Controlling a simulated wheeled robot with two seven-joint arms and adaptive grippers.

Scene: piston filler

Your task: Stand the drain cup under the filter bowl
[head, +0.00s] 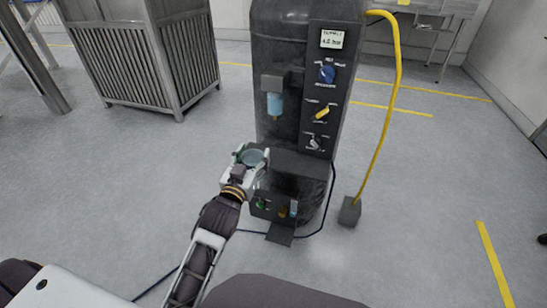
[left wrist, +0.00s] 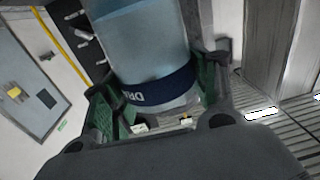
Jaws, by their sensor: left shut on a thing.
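The drain cup (head: 253,157) is a clear, round cup. In the left wrist view the cup (left wrist: 145,45) is pale blue with a dark blue lettered band. My left gripper (head: 249,163) is shut on it, with green-padded fingers (left wrist: 160,98) on both sides of the band. The filter bowl (head: 274,104) is light blue and hangs from a dark block on the front of the black machine. The cup is below the bowl and a little to its left in the head view, apart from it. My right gripper is not in view.
The black machine (head: 282,40) has a panel with knobs (head: 325,85) and a dark ledge (head: 305,163) low on its front. A yellow hose (head: 386,110) runs down to a grey block (head: 350,211).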

